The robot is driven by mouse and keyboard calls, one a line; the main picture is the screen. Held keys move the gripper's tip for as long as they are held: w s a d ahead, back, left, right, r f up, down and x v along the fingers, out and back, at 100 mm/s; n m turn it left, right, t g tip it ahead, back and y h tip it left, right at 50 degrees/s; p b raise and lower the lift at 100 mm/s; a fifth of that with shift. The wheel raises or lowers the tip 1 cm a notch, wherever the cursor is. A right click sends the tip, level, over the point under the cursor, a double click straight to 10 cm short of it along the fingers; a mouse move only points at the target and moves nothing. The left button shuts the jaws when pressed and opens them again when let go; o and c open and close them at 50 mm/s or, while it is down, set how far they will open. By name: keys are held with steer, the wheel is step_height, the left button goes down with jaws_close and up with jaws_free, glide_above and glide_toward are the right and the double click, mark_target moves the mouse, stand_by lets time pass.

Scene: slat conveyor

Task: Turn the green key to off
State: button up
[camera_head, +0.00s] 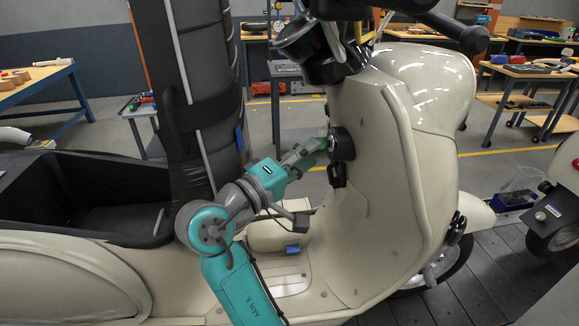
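A cream scooter (385,200) stands in front of me with its front to the right. A round dark lock (342,144) sits on the inner side of its leg shield. The green key (322,144) shows at the left of this lock. My gripper (312,149), at the end of my teal and grey arm, reaches up and right to the key. Its fingertips are at the key and partly overlap it. The view is too small to tell whether the fingers are closed on it. The key's exact angle is also unclear.
A black hook or latch (337,175) is just below the lock. The handlebar (450,28) is above, and a tall black seat (200,90) stands left of my gripper. Dark conveyor slats (490,270) run under the scooter. Workbenches (525,90) stand behind.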

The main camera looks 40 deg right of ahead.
mark_target(326, 144)
steer(key=shift+d+r, duration=0.2)
steer(key=shift+d, duration=1.35)
jaws_close()
steer(key=shift+r+n+t+y, duration=0.15)
steer(key=shift+n+t+y, duration=0.15)
steer(key=shift+n+y, duration=0.75)
steer(key=shift+n+h, duration=0.25)
jaws_free()
steer(key=shift+a, duration=0.1)
